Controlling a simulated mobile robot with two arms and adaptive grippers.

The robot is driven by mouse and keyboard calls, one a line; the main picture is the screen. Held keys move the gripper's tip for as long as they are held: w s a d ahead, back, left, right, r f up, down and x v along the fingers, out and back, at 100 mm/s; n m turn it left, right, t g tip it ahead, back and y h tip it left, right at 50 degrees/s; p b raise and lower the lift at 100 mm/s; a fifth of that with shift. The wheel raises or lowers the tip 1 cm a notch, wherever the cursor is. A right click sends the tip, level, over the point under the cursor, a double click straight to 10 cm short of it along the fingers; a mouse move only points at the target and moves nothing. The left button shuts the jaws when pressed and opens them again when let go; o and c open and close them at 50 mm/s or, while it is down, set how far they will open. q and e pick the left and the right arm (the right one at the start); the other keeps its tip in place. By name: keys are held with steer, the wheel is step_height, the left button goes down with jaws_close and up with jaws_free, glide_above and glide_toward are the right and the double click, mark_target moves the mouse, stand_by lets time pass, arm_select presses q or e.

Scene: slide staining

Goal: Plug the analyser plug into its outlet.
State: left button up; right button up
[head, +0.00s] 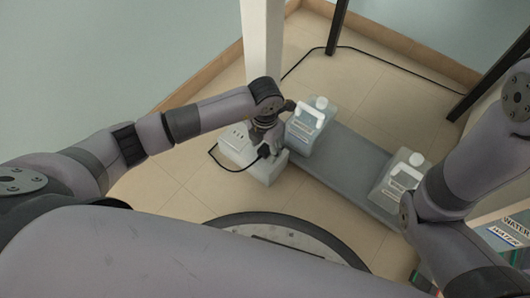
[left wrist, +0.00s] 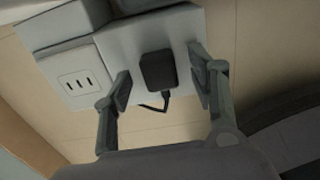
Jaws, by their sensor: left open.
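The black analyser plug (left wrist: 158,70) rests against a pale grey block (left wrist: 182,28) in the left wrist view, its cord leaving the lower end. In the head view the plug (head: 264,151) is just below my left gripper.
Two grey containers with white handles, one near (head: 305,134) and one farther right (head: 391,188), stand at the ends of a grey slab (head: 350,160). A white post (head: 262,45) rises behind the outlet. A black cable crosses the tiled floor (head: 375,95).

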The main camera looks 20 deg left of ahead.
arm_select(q)
steer(key=shift+c, duration=0.3)
steer(key=c, duration=1.1)
